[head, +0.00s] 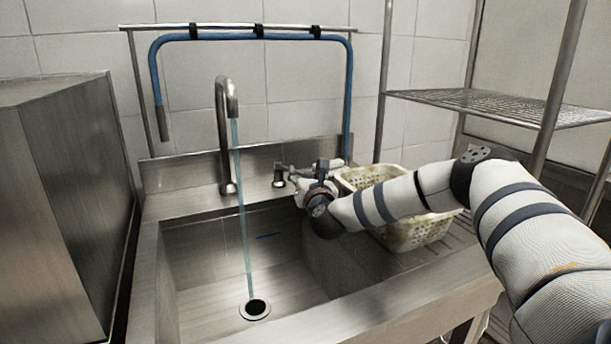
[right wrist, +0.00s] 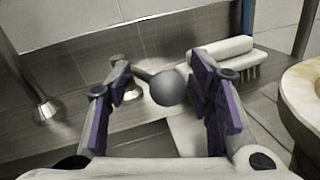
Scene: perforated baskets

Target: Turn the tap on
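The metal tap (head: 222,130) has a tall curved spout over the sink (head: 200,262). A thin bluish stream of water (head: 242,210) falls from it to the drain. The tap handle (head: 280,178) stands on the ledge to the right of the spout. In the right wrist view its lever ends in a grey ball knob (right wrist: 168,88). My right gripper (head: 299,174) is at the handle. In its wrist view the purple-padded fingers (right wrist: 165,85) are open, with the knob between them and gaps on both sides. My left gripper is not in view.
A white perforated basket (head: 418,232) stands right of the sink, under my right arm. A white-handled brush (right wrist: 222,58) lies behind the right finger. A blue hose (head: 349,100) hangs on a rail behind. A steel cabinet (head: 60,210) stands left. A wire shelf (head: 490,103) is at right.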

